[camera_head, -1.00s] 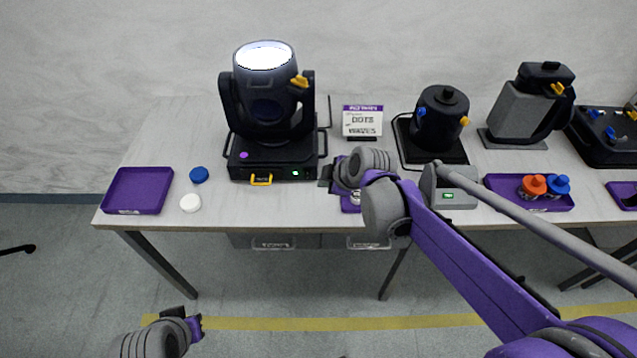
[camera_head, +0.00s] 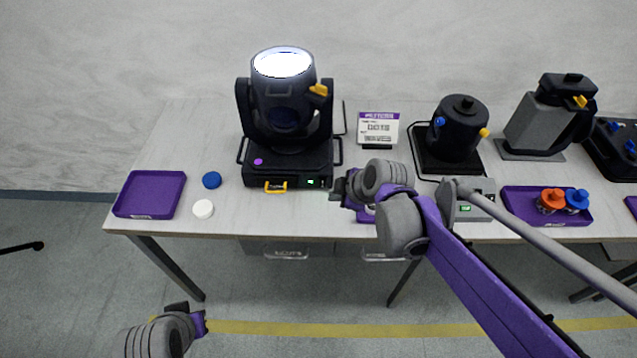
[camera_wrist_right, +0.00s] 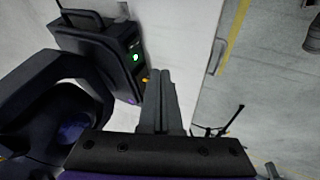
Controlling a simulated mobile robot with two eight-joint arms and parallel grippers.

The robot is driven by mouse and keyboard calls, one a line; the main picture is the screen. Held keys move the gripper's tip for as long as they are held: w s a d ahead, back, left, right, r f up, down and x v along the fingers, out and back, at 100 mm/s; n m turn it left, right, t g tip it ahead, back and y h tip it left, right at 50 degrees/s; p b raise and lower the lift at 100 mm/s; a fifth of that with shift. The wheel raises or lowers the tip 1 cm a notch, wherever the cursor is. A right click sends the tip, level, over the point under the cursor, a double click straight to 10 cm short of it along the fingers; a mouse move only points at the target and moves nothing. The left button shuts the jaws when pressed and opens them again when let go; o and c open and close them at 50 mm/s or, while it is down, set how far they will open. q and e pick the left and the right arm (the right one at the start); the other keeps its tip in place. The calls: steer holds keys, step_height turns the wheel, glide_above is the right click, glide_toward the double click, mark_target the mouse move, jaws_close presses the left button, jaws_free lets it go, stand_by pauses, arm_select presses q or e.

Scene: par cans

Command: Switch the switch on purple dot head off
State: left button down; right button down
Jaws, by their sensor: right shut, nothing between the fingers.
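The purple dot head is a dark moving-head lamp (camera_head: 283,105) with its top lens lit, standing upright on its base (camera_head: 290,165). A purple dot (camera_head: 258,162), a yellow handle (camera_head: 276,187) and a small green light (camera_head: 311,182) show on the base's front. The green-lit panel also shows in the right wrist view (camera_wrist_right: 136,57); the switch itself is too small to make out. My right gripper (camera_head: 338,187) is shut and empty, just right of the base's front corner; its fingers show in the right wrist view (camera_wrist_right: 160,90). My left gripper (camera_head: 190,314) is low at the front, its jaws unclear.
Left of the lamp are a purple tray (camera_head: 150,193), a blue cap (camera_head: 211,180) and a white cap (camera_head: 203,209). To the right stand a sign (camera_head: 378,128), a round black lamp (camera_head: 458,128), a grey lamp (camera_head: 540,122) and a tray of pieces (camera_head: 517,212).

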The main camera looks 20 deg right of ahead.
mark_target(323, 183)
steer(key=b+x, duration=0.1)
steer(key=x, duration=0.8)
steer(key=shift+s, duration=0.15)
steer(key=w, duration=0.2)
steer(key=w+f, duration=0.1)
steer(key=shift+w+d, duration=0.15)
steer(key=shift+d, duration=0.25)
steer(key=shift+w+d, duration=0.15)
steer(key=shift+w, duration=0.3)
arm_select(q)
steer(key=shift+s+d+f, duration=0.15)
steer(key=shift+s+f, duration=0.3)
